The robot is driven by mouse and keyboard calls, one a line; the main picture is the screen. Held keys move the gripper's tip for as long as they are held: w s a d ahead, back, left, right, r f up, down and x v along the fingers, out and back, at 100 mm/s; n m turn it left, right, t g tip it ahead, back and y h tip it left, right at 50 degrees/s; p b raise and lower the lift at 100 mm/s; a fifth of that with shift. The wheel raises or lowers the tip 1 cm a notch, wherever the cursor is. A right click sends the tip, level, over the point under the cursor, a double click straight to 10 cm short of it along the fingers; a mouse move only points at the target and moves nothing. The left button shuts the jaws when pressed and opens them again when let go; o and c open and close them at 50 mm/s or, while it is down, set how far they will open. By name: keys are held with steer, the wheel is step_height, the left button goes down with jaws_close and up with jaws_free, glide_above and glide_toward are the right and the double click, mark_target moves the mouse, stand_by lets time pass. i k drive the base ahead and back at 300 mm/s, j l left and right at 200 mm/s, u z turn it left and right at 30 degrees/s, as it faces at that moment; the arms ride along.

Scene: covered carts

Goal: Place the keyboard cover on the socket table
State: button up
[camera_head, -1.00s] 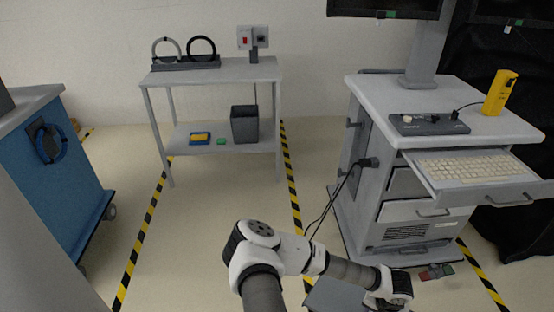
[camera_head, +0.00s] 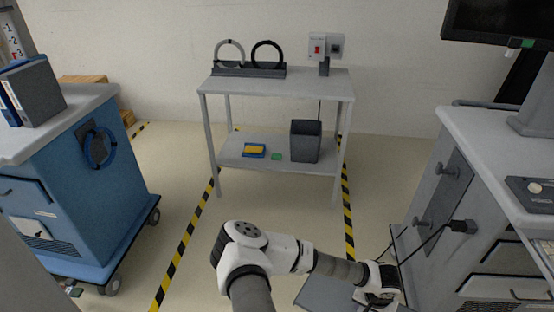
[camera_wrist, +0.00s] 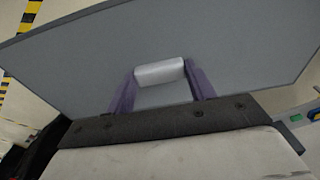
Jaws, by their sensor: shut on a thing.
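The keyboard cover, a flat grey panel with a light bar handle, fills much of the wrist view (camera_wrist: 90,65). In the head view the cover (camera_head: 322,293) shows partly at the bottom, below my forearm, and my gripper itself is hard to make out there. The socket table (camera_head: 225,85) is a grey two-level table by the back wall, with a socket box (camera_head: 318,47) with a red switch on a post at its right end. The cover is apart from the table.
On the tabletop, a rack (camera_head: 240,70) with two rings takes the left part; the middle front is bare. The lower shelf holds a dark bin (camera_head: 305,141) and small items. A blue cart (camera_head: 75,205) stands left, a grey cart (camera_head: 440,190) right. Floor between is clear.

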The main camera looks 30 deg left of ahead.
mark_target(289, 87)
steer(key=i+j+u, duration=0.25)
steer(key=i+j, duration=0.3)
steer(key=i, duration=0.2)
steer(key=i+j, duration=0.35)
steer(key=i, duration=0.15)
steer(key=i+j, duration=0.35)
steer(key=i, duration=0.15)
steer(key=i+j, duration=0.35)
steer(key=i+u, duration=0.05)
steer(key=i, duration=0.05)
